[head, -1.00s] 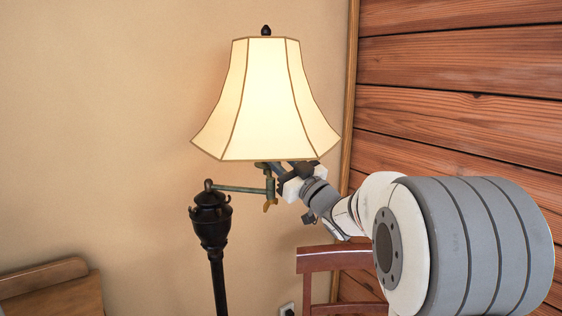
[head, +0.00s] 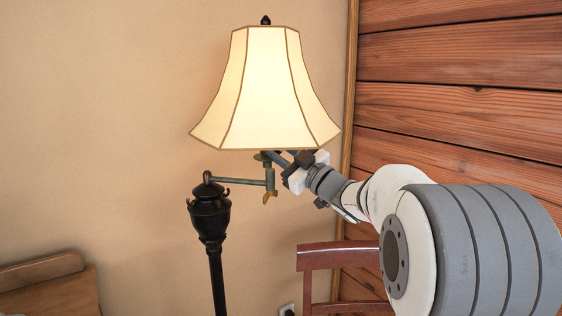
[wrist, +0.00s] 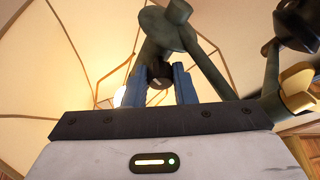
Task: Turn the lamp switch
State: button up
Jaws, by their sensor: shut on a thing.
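The floor lamp has a lit cream shade (head: 265,90) with brown trim and a dark pole (head: 209,215). A greenish swing arm (head: 238,181) joins the pole to the lamp's stem under the shade. My gripper (head: 275,157) reaches in from the right just below the shade. In the wrist view, its two blue fingers are on either side of the lamp switch (wrist: 157,80), a small dark cylindrical part below the socket. The fingers are shut on it and partly hide it. In the head view, the shade rim and my gripper hide the switch.
A brass wing-shaped knob (head: 269,197) hangs at the swing arm's end, near my gripper; it also shows in the wrist view (wrist: 297,92). A reddish wooden chair (head: 322,257) stands below my arm.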

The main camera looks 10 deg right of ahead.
jog(key=shift+n+g+y+b, duration=0.3)
jog(key=shift+n+g+b, duration=0.4)
jog(key=shift+n, duration=1.2)
jog(key=o, duration=0.7)
jog(key=shift+d, duration=0.1)
jog(key=v, duration=0.7)
jog(key=shift+s+d, duration=0.25)
jog(key=shift+f, duration=0.1)
